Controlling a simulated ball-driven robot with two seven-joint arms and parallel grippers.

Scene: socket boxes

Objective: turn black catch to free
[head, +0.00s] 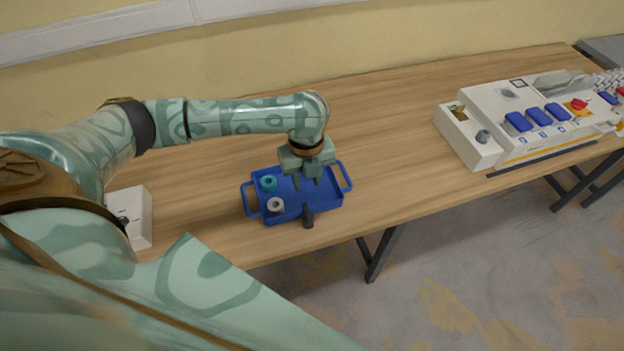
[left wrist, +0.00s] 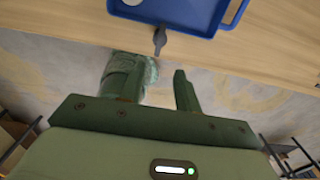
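The black catch (head: 308,217) is a small dark lever at the near side of the blue tray (head: 327,207), close to the table's front edge. In the left wrist view the catch (left wrist: 160,40) points away from the tray (left wrist: 175,12), towards the table edge. My left gripper (head: 308,182) hangs over the tray, behind the catch in the head view. Its two fingers are apart with nothing visible between them; they also show in the left wrist view (left wrist: 158,85), clear of the catch. My right gripper is not in view.
A teal ring (head: 268,183) and a grey ring (head: 275,205) are in the tray's left part. A white box (head: 133,215) with a dark knob stands at the left, partly behind my arm. A white console (head: 540,115) with blue switches stands at the right. The table between is clear.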

